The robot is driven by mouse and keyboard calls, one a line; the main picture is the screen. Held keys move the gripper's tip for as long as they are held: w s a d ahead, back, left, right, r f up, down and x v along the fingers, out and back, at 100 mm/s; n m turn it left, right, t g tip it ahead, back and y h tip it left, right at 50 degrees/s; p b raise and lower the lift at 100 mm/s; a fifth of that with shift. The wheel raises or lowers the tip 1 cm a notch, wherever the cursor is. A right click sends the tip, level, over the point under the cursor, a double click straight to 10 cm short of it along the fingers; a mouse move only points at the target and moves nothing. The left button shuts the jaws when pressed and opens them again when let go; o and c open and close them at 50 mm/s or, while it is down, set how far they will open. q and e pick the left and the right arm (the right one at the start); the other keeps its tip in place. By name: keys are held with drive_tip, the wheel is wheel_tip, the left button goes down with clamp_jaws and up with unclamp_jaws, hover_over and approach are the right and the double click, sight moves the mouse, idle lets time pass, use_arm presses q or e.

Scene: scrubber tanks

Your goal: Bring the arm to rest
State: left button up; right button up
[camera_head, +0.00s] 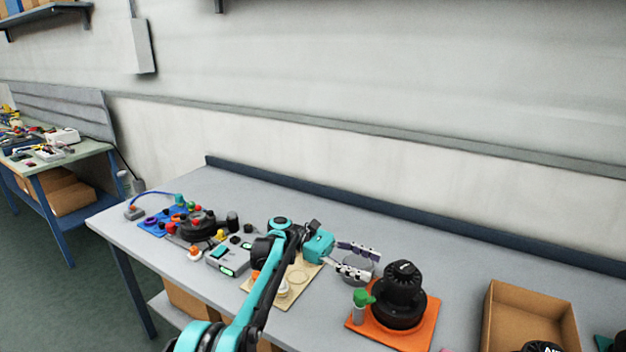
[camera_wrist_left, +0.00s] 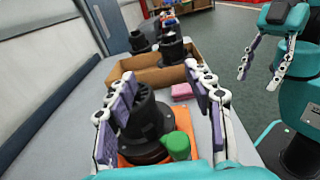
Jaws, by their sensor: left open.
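My left arm comes in from the lower left in the head view. Its left gripper (camera_head: 372,266) is open, with its two fingers apart, above the table just left of a black scrubber tank (camera_head: 402,290). The tank stands on an orange base (camera_head: 424,326) with a green-capped part (camera_head: 361,298) beside it. In the left wrist view the tank (camera_wrist_left: 143,118) shows between the open fingers, and the green cap (camera_wrist_left: 177,145) is in front of it; contact cannot be told. My right gripper (camera_wrist_left: 260,76) shows at the upper right of that view, open and empty, away from the table.
A grey table (camera_head: 455,262) carries an open cardboard box (camera_head: 497,312) at the right. A pink block (camera_wrist_left: 181,91) lies near the box. The back strip is clear.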

use_arm(q)
drive_tip(key=s+a+f+m+t+y, duration=0.3)
drive_tip(key=s+a, duration=0.5)
drive_tip(key=a, duration=0.3)
drive_tip(key=s+a+f+m+t+y, duration=0.4)
drive_tip(key=s+a+t+y, duration=0.3)
drive_tip(key=a, duration=0.5)
drive_tip(key=s+a+f+m+t+y, duration=0.4)
drive_tip(key=s+a+f+t, duration=0.1)
drive_tip(key=s+a, duration=0.5)
drive_tip(key=shift+s+a+t+y, duration=0.4)
drive_tip(key=shift+a+t, duration=0.3)
drive_tip(key=shift+a, duration=0.1)
drive_tip(key=shift+f, duration=0.1)
